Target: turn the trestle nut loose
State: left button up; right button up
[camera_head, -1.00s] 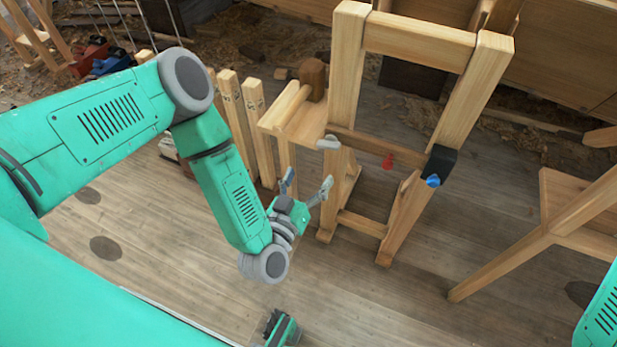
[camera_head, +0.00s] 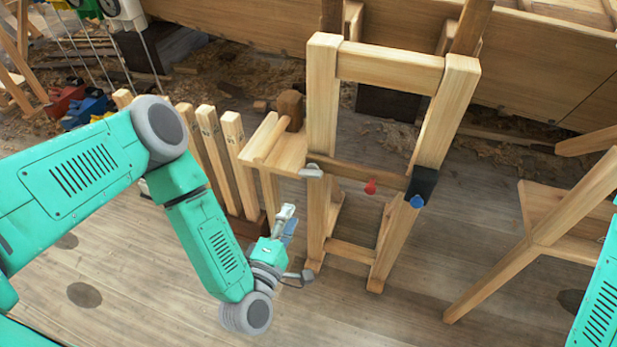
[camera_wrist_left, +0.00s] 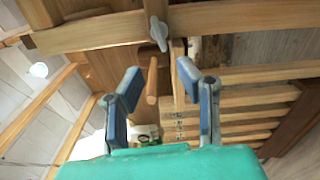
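A grey wing-shaped nut (camera_head: 311,171) sits on the left upright of the wooden trestle (camera_head: 392,68), at the level of its crossbar. In the left wrist view the nut (camera_wrist_left: 158,33) shows at the top middle, beyond my fingertips. My left gripper (camera_head: 297,243) is below and slightly left of the nut, apart from it. In the left wrist view its two blue-padded fingers (camera_wrist_left: 160,76) are spread with a clear gap and nothing gripped. My right gripper is out of view; only a piece of teal arm shows at the right edge.
A red knob (camera_head: 370,187) is on the crossbar and a blue knob (camera_head: 417,201) on a black block at the right upright. A wooden shelf with a brown mallet head (camera_head: 290,108) and several upright slats (camera_head: 208,140) stand left of the trestle. Another trestle (camera_head: 535,240) stands right.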

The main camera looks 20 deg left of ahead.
aim_at(309, 174)
pick_arm(q)
jog(key=shift+n, duration=0.7)
jog(key=w+b, duration=0.1)
jog(key=w, duration=0.3)
jog(key=w+b, duration=0.1)
jog(key=w, duration=0.4)
jog(key=w+b, duration=0.2)
jog(key=w, duration=0.2)
jog(key=shift+w+d, duration=0.25)
jog(key=shift+w, duration=0.05)
grip_shut()
